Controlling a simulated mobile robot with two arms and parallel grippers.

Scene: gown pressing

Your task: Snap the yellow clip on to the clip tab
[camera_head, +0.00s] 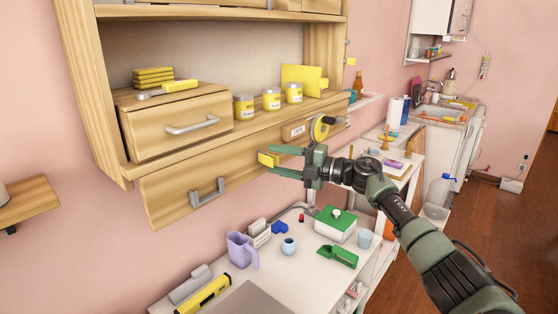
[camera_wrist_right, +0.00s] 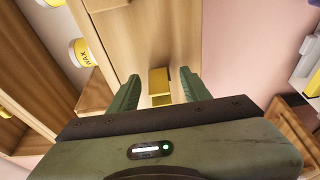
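A small yellow block-like piece (camera_head: 267,159), likely the yellow clip, is at the wooden drawer front (camera_head: 180,190), just off my right gripper's fingertips. In the right wrist view the yellow piece (camera_wrist_right: 159,82) lies between the two finger lines, with gaps on both sides. My right gripper (camera_head: 294,164) is open, its fingers pointing at the drawer front. It also shows in the right wrist view (camera_wrist_right: 160,80). I cannot make out a separate clip tab. My left gripper is not in view.
Yellow-labelled jars (camera_head: 270,99) stand on the shelf above. Below, the white counter (camera_head: 290,270) holds a purple jug (camera_head: 241,251), a green-topped box (camera_head: 335,225) and a green scoop (camera_head: 338,257).

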